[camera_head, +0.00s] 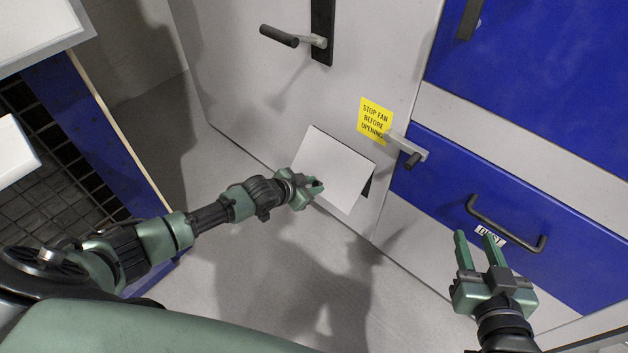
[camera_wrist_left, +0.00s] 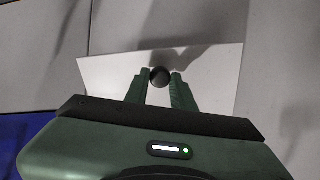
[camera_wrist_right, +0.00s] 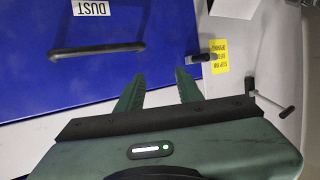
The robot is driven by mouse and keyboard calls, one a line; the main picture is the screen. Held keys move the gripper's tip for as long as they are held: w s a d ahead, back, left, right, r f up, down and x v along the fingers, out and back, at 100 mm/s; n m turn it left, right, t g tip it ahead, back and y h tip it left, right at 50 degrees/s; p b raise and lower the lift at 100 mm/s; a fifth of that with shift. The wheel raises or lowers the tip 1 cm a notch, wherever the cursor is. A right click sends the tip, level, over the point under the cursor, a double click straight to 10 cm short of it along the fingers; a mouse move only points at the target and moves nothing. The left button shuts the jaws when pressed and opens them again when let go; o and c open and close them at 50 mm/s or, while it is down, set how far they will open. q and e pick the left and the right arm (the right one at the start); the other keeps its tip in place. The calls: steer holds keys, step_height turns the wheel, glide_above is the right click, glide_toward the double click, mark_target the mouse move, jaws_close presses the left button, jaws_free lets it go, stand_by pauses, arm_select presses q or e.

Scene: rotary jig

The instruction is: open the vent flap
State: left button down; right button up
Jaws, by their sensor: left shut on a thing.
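The vent flap (camera_head: 338,168) is a white panel low on the pale cabinet front. It stands tilted out from the front, with a dark gap (camera_head: 368,186) showing at its right side. It also shows as a white panel in the left wrist view (camera_wrist_left: 215,80). My left gripper (camera_head: 317,187) is at the flap's lower left part. In the left wrist view its fingers are shut on a dark round knob (camera_wrist_left: 160,76) in front of the flap. My right gripper (camera_head: 476,236) is open and empty, in front of the blue drawer; its spread fingers show in the right wrist view (camera_wrist_right: 160,80).
A yellow "stop fan before opening" sign (camera_head: 375,119) and a small latch (camera_head: 408,150) are above right of the flap. A door lever (camera_head: 290,38) is higher up. The blue "dust" drawer (camera_head: 440,175) has a dark bar handle (camera_head: 508,234). A shelved rack (camera_head: 75,120) stands at left.

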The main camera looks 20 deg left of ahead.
arm_select(q)
steer(key=shift+s+r+p, duration=0.2)
steer(key=shift+r+p, duration=0.35)
steer(key=shift+p, duration=0.3)
steer(key=shift+s+a+r+p, duration=0.15)
steer(key=shift+r+p, duration=0.45)
steer(key=shift+p, duration=0.35)
steer(key=shift+r, duration=0.1)
arm_select(e)
steer(key=s+d+f+g+h, duration=0.1)
steer(key=s+d+f+g, duration=0.1)
steer(key=s+f+g, duration=0.3)
steer(key=s+d+f+g+h, duration=0.1)
steer(key=s+d+f+g, duration=0.2)
steer(key=s, duration=0.8)
step_height(320, 180, down, 3)
steer(key=g, duration=0.2)
steer(key=shift+d+m+g+h, duration=0.3)
steer(key=shift+d+h, duration=0.05)
steer(key=shift+h, duration=0.05)
arm_select(q)
steer(key=shift+r, duration=0.15)
arm_select(e)
steer(key=shift+r, duration=0.1)
arm_select(q)
steer(key=c, duration=1.2)
jaws_free()
steer(key=shift+s, duration=0.1)
